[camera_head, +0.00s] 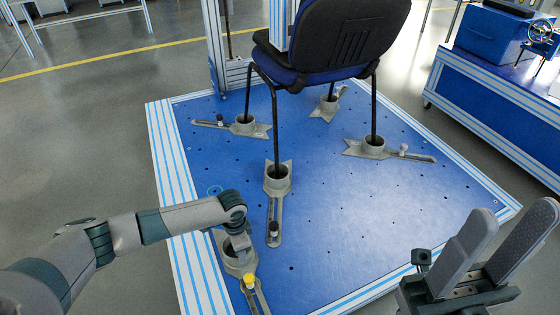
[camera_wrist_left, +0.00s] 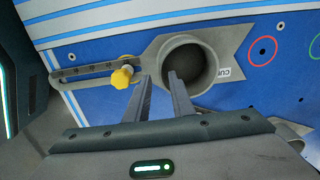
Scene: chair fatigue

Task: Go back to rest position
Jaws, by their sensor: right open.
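My left gripper (camera_head: 238,243) is low over the front left of the blue platform, at a grey clamp fixture (camera_head: 225,255) with a yellow knob (camera_head: 248,281). In the left wrist view its two fingers (camera_wrist_left: 160,82) show a narrow gap and straddle the near wall of the fixture's round cup (camera_wrist_left: 204,52). I cannot tell whether they press on the wall. The yellow knob (camera_wrist_left: 122,76) is just left of the fingers. My right gripper (camera_head: 490,255) is open and empty at the lower right, its fingers pointing up.
An office chair (camera_head: 338,35) stands on the blue platform (camera_head: 340,220), its legs in several grey cups with slotted arms. A metal frame (camera_head: 216,45) rises behind it. A blue workbench (camera_head: 490,85) is at the right. Grey floor (camera_head: 90,130) is clear at the left.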

